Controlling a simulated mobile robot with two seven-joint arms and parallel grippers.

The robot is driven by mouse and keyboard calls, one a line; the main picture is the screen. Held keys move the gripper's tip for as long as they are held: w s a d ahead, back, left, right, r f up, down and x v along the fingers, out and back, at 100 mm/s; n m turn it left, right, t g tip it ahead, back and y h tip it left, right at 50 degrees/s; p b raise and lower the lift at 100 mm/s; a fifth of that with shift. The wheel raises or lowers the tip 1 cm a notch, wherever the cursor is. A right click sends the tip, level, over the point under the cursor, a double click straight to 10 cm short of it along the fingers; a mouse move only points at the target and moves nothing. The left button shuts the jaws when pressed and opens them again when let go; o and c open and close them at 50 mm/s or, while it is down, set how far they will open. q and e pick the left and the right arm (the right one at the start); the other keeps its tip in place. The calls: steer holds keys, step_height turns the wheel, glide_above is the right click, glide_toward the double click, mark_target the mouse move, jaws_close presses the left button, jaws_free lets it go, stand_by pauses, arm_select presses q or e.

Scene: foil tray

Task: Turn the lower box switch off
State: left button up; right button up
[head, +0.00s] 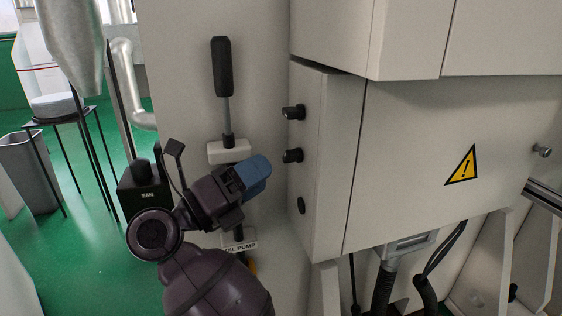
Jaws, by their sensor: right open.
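A light grey electrical box (335,175) fills the right half of the head view. Its narrow left side carries an upper black switch knob (293,112) and a lower black switch knob (292,155). Both stick out to the left; their exact turn positions are too small to tell. A flat black round part (301,205) sits below them. My right gripper (260,172) has blue fingers, is open and points right toward the lower knob. It appears apart from the knob, and nothing shows between the fingers. My left gripper is out of view.
A lever with a black handle (222,67) points up on the panel behind my arm. A black box marked FAN (146,186) and an OIL PUMP label (240,246) are close to my arm. A cabinet (420,35) overhangs the box. Cables hang below it.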

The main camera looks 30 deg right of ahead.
mark_target(285, 159)
steer(key=shift+x, duration=2.75)
